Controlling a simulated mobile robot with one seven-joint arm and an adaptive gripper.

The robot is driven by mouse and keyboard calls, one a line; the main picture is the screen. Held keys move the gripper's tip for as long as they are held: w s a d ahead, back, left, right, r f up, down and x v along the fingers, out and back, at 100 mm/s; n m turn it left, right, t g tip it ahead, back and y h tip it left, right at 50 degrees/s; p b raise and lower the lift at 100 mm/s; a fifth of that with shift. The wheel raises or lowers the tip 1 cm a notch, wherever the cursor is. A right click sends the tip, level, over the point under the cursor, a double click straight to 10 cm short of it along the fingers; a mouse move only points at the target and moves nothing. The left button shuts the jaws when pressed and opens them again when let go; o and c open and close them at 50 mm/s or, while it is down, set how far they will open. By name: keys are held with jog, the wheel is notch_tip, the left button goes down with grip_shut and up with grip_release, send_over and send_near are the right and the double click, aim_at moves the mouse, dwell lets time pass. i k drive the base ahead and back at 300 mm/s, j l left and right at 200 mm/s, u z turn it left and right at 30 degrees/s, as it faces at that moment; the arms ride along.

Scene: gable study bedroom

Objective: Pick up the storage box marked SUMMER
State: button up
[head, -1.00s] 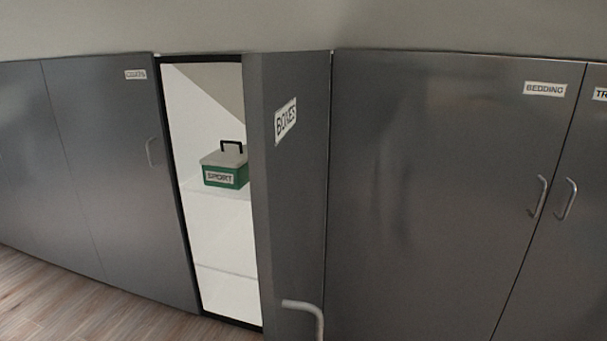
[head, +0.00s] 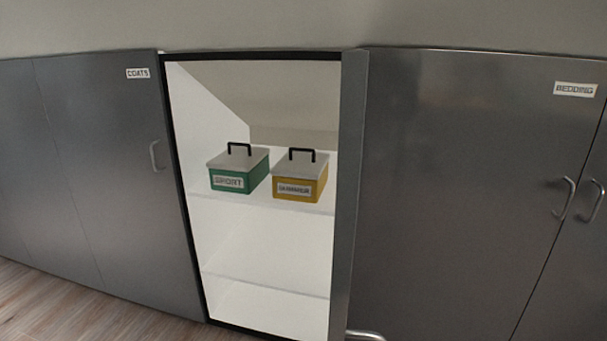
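My gripper is not in view.
The open cupboard door (head: 349,200) stands swung outward at the right of the opening. A lower shelf (head: 268,287) looks empty. Closed grey cupboards marked COATS (head: 100,190) and BEDDING (head: 460,190) flank it. Wood floor (head: 70,310) shows at lower left.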

aim_at(301, 176)
jog(key=i+j, duration=0.35)
jog(key=j, duration=0.15)
jog(key=i+j, duration=0.3)
jog(key=j, duration=0.2)
jog(key=i+j, duration=0.35)
jog(key=j, duration=0.15)
jog(key=i+j, duration=0.3)
jog(key=i, duration=0.2)
jog(key=i+j, duration=0.3)
jog(key=i, duration=0.2)
jog(key=i+l, duration=0.2)
jog(key=i, duration=0.3)
